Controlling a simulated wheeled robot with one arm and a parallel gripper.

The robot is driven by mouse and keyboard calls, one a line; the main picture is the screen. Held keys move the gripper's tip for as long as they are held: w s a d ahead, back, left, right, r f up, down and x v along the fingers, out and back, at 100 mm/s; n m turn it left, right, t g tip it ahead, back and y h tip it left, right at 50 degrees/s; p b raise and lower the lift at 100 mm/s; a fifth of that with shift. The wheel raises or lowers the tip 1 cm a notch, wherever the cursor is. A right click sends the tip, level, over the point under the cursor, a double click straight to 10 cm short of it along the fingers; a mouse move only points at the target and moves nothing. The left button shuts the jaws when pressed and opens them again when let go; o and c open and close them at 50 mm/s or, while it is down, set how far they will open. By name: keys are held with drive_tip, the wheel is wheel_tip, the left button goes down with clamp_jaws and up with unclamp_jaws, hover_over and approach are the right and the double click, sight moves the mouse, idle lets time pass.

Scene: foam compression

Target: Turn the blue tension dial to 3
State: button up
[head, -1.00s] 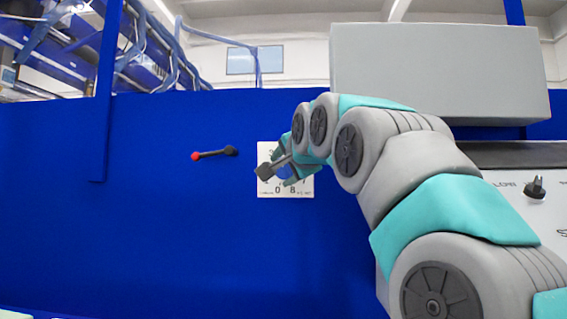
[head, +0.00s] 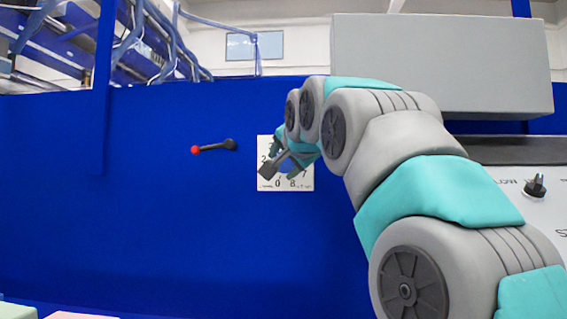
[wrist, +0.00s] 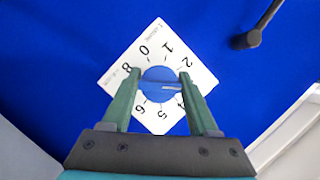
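The blue tension dial (wrist: 160,79) is a round knob on a white numbered plate (wrist: 148,30), fixed to a blue panel. In the wrist view a pale mark on the dial points right, between the 2 and the 4. My right finger hides the spot where the 3 would be. My gripper (wrist: 160,80) has one finger on each side of the dial, tips at its edges. I cannot tell whether they press on it. In the head view my gripper hides part of the plate (head: 306,150) and most of the dial.
A black lever with a red knob (head: 196,150) sticks out left of the plate; its dark end (wrist: 248,39) shows in the wrist view. A grey box (head: 440,65) and a panel with a black knob (head: 535,186) stand at right. The blue panel (head: 130,220) is clear below the lever.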

drive_tip(key=o, duration=0.5)
drive_tip(key=shift+c, duration=0.2)
drive_tip(key=b+v, duration=0.1)
drive_tip(key=v, duration=0.6)
drive_tip(key=shift+s+r, duration=0.15)
drive_tip(key=shift+s, duration=0.2)
drive_tip(key=shift+d, duration=0.1)
